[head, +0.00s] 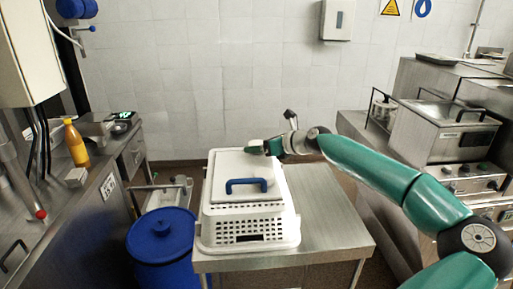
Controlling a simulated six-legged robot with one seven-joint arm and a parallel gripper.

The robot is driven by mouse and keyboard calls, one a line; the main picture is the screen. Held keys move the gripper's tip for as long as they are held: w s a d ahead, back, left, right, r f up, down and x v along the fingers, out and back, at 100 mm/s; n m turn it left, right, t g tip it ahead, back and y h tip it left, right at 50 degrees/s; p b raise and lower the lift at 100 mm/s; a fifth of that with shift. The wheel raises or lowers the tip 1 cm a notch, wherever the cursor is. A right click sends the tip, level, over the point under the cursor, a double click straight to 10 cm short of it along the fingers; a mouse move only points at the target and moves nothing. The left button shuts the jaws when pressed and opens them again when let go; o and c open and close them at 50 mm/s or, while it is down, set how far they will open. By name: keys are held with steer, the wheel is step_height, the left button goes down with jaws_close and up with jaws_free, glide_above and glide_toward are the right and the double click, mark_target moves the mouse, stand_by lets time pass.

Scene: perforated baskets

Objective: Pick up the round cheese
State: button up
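I cannot make out a round cheese in the head view. A white perforated basket (249,235) stands on a steel table. A flat white piece with a blue handle (246,185) covers its top, so the inside is hidden. My green arm reaches in from the right. My gripper (257,149) is at the far edge of the white top. It is small and seen from the side, so I cannot tell whether its fingers are apart, hold anything or touch the basket.
The steel table (335,235) is bare right of the basket. A blue lidded barrel (161,250) stands left of it. A counter with an orange bottle (76,143) is at the left. Steel kitchen equipment (440,140) lines the right. A tiled wall closes the back.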

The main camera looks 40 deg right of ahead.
steer(key=shift+w+f, duration=0.15)
steer(key=shift+w, duration=0.2)
steer(key=c, duration=1.1)
steer(key=shift+r, duration=0.2)
steer(key=shift+r, duration=0.3)
step_height(320, 180, up, 2)
steer(key=shift+r, duration=0.1)
steer(key=s+a+r, duration=0.6)
steer(key=s+r, duration=0.4)
steer(key=s, duration=0.2)
steer(key=shift+s+a, duration=0.15)
steer(key=shift+s, duration=0.1)
